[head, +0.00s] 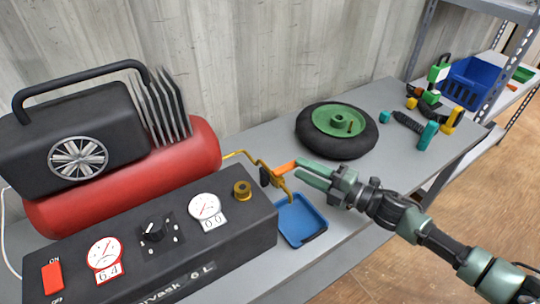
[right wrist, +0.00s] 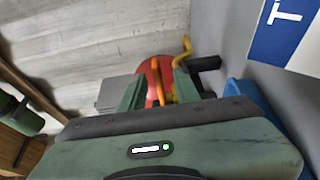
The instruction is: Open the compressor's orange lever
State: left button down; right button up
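The compressor (head: 130,185) has a red tank behind a black control box with gauges. Its orange lever (head: 284,166) sits on the yellow pipe to the right of the box. My right gripper (head: 303,171) comes in from the right, with its green fingertips at the lever's free end. In the right wrist view, the orange lever (right wrist: 157,78) shows between the two spread fingers (right wrist: 158,92), with gaps beside it. The yellow pipe (right wrist: 184,50) shows beyond the right finger. Whether a finger touches the lever is unclear. My left gripper is out of view.
A blue tray (head: 301,222) lies on the grey table just below the gripper. A black wheel with a green hub (head: 340,120) lies behind it. Tools (head: 425,130) lie farther right, near a shelf with a blue bin (head: 468,82). A corrugated wall stands behind.

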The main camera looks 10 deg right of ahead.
aim_at(290, 163)
jog(key=p+x, duration=0.1)
jog(key=x, duration=0.5)
jog(key=shift+w+r, duration=0.15)
jog(key=shift+w+a, duration=0.1)
jog(key=shift+a, duration=0.05)
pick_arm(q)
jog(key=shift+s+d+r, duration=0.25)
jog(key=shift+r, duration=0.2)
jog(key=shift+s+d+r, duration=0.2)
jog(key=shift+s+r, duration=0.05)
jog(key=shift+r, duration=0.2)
pick_arm(e)
grip_shut()
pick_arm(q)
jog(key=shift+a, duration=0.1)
